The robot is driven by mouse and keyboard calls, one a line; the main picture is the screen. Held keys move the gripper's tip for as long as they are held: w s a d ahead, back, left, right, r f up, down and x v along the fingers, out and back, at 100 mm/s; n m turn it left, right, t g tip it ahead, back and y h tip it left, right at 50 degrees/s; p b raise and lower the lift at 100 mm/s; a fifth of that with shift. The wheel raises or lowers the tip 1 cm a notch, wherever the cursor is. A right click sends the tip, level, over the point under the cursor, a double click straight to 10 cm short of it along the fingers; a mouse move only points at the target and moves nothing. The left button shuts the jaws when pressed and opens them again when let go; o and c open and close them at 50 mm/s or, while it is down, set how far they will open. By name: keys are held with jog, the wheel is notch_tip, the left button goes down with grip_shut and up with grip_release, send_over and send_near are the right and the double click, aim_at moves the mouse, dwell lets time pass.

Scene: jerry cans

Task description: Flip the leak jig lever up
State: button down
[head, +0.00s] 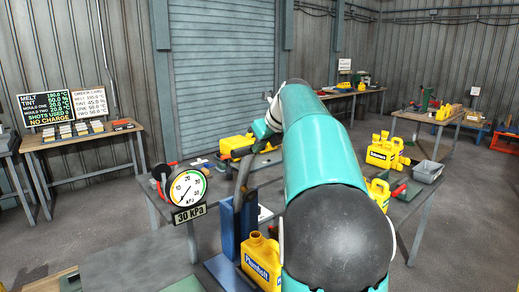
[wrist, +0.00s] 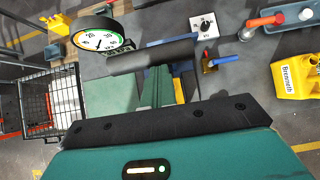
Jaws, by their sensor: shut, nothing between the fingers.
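The leak jig has a blue post (head: 238,222) with a round dial gauge (head: 187,187) and a 30 kPa plate to its left. A grey bar (head: 243,174), which looks like the lever, rises from the post toward my gripper (head: 262,135). My arm hides much of that area. A yellow jerry can (head: 262,257) stands upright at the jig. In the wrist view the gauge (wrist: 98,41) is at upper left, and a dark grey bar (wrist: 155,57) lies across the view just beyond my gripper. My gripper is shut and empty; contact with the bar cannot be told.
A yellow can (head: 383,152) and a grey tray (head: 428,172) are on the table at right.

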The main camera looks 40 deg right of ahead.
jog(key=shift+w+a+r, duration=0.25)
jog(key=shift+w+a, duration=0.05)
jog(key=shift+w, duration=0.5)
jog(key=shift+a+f, duration=0.1)
jog(key=shift+f, duration=0.05)
jog(key=shift+s+f, duration=0.1)
jog(key=d+v, duration=0.1)
jog(key=v, duration=1.1)
jog(key=shift+s+a+r, duration=0.1)
jog(key=shift+s+r, duration=0.1)
jog(key=shift+s, duration=0.15)
